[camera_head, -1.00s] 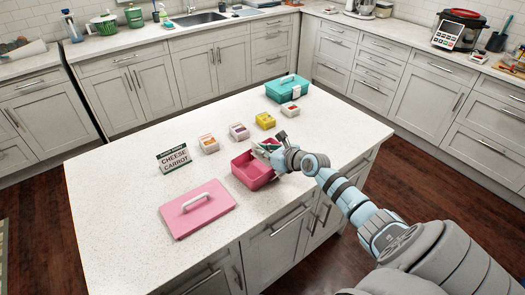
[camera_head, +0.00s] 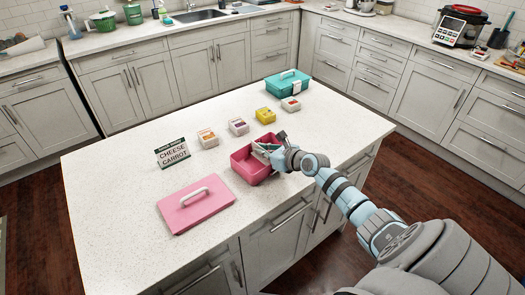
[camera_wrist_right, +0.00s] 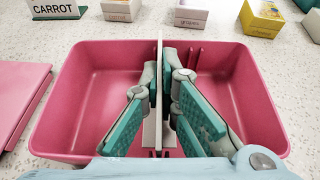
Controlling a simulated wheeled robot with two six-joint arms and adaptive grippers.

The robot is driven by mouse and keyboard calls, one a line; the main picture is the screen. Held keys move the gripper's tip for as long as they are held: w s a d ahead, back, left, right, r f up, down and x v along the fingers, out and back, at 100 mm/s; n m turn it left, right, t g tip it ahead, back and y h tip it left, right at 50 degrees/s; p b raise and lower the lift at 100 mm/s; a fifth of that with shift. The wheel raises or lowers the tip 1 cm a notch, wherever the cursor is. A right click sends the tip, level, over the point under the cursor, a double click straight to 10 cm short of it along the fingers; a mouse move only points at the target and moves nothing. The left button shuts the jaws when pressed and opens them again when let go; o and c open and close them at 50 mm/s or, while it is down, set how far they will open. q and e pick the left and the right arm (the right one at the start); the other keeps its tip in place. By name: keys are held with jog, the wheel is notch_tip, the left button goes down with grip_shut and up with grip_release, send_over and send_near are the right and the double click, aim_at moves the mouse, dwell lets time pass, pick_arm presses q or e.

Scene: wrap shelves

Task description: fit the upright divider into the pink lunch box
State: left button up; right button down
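The open pink lunch box (camera_head: 248,169) stands on the island counter near its front edge, and it fills the middle of the right wrist view (camera_wrist_right: 85,105). The thin pale grey divider (camera_wrist_right: 159,60) stands upright, seen almost edge-on, over the middle of the box, its far end showing above the back rim. My right gripper (camera_wrist_right: 163,82) has one fingertip on each side of the divider and looks closed on it. In the head view, my right gripper (camera_head: 268,152) reaches over the box's right side. Whether the divider touches the box floor is hidden. My left gripper is not in view.
A pink lid (camera_head: 193,208) lies left of the box. A teal box (camera_head: 287,84) is at the back.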

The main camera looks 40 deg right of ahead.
jog(key=shift+f, duration=0.15)
jog(key=c, duration=1.7)
grip_release()
jog(key=v, duration=0.8)
jog(key=shift+w, duration=0.1)
jog(key=shift+w+a, duration=0.1)
jog(key=shift+w, duration=0.05)
